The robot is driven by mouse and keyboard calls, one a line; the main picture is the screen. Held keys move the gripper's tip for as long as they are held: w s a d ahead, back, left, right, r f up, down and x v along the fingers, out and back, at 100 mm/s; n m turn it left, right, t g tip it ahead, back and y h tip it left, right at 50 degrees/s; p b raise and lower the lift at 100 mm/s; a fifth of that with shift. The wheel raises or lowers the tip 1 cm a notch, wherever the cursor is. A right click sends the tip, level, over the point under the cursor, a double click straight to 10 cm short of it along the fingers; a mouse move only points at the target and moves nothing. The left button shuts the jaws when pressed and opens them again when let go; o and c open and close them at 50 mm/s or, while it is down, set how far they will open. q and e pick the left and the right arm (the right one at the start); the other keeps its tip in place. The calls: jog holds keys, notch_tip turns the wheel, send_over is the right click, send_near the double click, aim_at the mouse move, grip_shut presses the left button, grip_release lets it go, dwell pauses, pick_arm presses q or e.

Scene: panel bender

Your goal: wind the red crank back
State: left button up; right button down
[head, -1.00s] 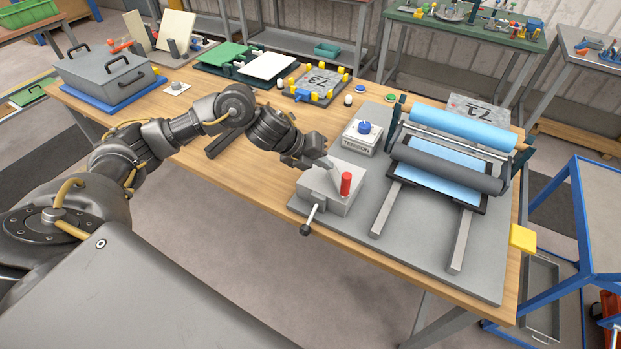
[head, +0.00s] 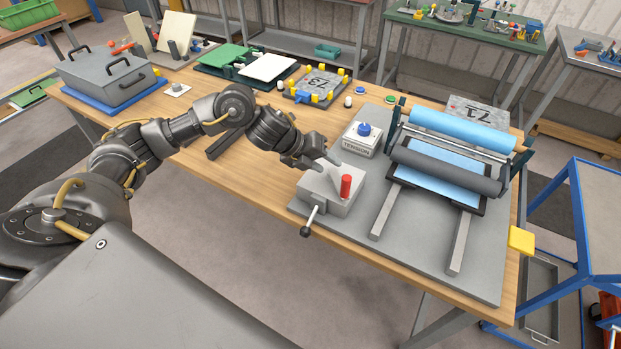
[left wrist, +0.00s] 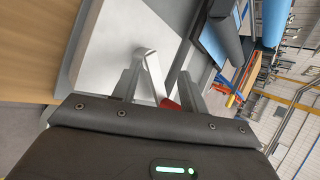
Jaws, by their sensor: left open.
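The red crank handle (head: 346,187) stands upright on a grey box (head: 322,201) at the front of the grey base plate. My left gripper (head: 328,160) is above the box, up and left of the red handle, with its fingers apart. In the left wrist view, the open fingers (left wrist: 163,68) flank a pale crank arm (left wrist: 152,72). Part of the red handle (left wrist: 170,103) shows low between them, partly hidden by the gripper body. I cannot tell whether a finger touches the crank. My right gripper is not in view.
A lever with a black knob (head: 306,231) sticks out of the box's front. A TENSION box with a blue button (head: 363,129) stands behind. Blue and dark rollers (head: 446,165) and two rails lie to the right. The wooden bench (head: 240,160) is mostly clear left of the plate.

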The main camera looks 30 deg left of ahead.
pick_arm(q)
notch_tip(320, 180, up, 5)
jog(key=p, duration=0.4)
jog(key=shift+r, duration=0.15)
jog(key=shift+d, duration=0.1)
